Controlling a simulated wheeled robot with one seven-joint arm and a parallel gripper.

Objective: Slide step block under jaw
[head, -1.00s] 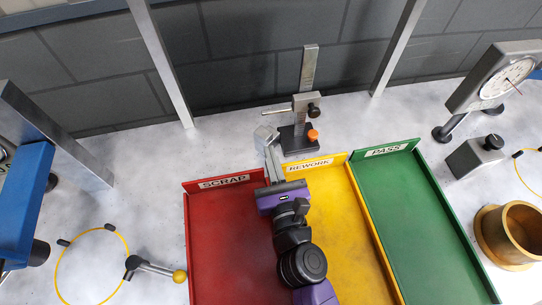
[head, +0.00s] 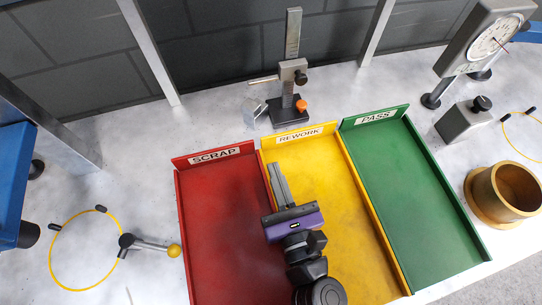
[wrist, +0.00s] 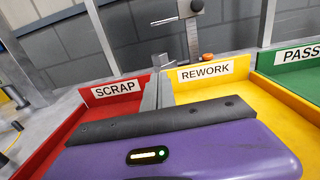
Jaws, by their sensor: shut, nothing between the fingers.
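The step block (head: 254,110) is a small grey metal piece on the bench, just left of the height gauge's dark base (head: 289,113). The gauge's thin jaw (head: 263,80) sticks out left from its slider, above the block in the picture; I cannot tell whether the block is directly under it. My gripper (head: 275,166) is shut and empty over the divider between the red and yellow trays, apart from the block and on its near side. In the wrist view the block (wrist: 160,60) shows just beyond the fingertips (wrist: 153,80).
The red SCRAP tray (head: 205,163), yellow REWORK tray (head: 265,150) and green PASS tray (head: 347,132) have raised walls between me and the gauge. A dial gauge (head: 490,42) and brass ring (head: 478,190) stand right. Bare bench lies left of the block.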

